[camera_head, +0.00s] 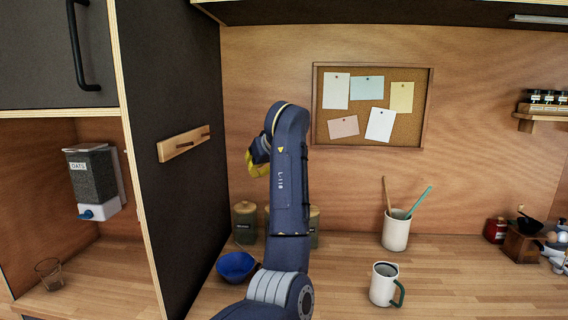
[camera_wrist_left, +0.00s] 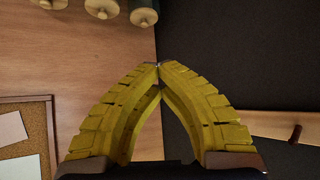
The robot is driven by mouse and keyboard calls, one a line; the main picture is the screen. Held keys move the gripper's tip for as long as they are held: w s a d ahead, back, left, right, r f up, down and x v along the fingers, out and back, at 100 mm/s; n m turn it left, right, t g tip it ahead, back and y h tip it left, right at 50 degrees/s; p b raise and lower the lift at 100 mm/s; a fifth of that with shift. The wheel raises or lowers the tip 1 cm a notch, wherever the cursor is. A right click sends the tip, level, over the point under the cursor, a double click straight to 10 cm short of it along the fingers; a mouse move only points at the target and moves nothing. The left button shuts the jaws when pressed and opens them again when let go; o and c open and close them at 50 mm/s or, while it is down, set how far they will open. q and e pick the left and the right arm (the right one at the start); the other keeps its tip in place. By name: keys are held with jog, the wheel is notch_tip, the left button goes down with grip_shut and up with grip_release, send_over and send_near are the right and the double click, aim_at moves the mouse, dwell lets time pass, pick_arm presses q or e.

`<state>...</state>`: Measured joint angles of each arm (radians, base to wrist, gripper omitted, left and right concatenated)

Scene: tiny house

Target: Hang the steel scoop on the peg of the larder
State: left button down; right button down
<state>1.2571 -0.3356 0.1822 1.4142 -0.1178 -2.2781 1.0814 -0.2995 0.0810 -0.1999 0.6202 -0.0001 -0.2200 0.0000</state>
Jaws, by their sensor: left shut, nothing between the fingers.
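The larder (camera_head: 175,80) is the dark cabinet on the left. A pale wooden rail (camera_head: 172,150) with dark pegs (camera_head: 186,144) is fixed to its side, and I see nothing hanging there. The rail also shows at the right edge of the left wrist view (camera_wrist_left: 262,124), with one peg (camera_wrist_left: 296,133). My left gripper (camera_head: 256,162) is to the right of the rail, partly hidden by my own arm. In the left wrist view its yellow fingers (camera_wrist_left: 158,66) meet at the tips with nothing between them. I cannot make out the steel scoop in either view.
A blue bowl (camera_head: 236,266), canisters (camera_head: 245,222), a white mug (camera_head: 383,284) and a utensil crock (camera_head: 396,234) stand on the counter. A grinder (camera_head: 522,244) and small items are at far right. An oats dispenser (camera_head: 92,180) and a glass (camera_head: 49,273) are in the larder's open bay.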

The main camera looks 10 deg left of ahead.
pick_arm(q)
jog(key=s+a+r+n+g+y, duration=0.2)
jog(key=s+a+n+g+y, duration=0.4)
jog(key=s+a+n, duration=0.1)
jog(key=shift+s+n+y, duration=0.3)
jog(key=shift+s+n, duration=0.45)
jog(key=shift+n, duration=0.05)
jog(key=shift+a, duration=0.1)
send_near(177, 178)
jog(key=shift+x, duration=2.3)
jog(key=shift+w+a+f, duration=0.15)
jog(key=shift+a+f, duration=0.25)
jog(key=shift+a, duration=0.25)
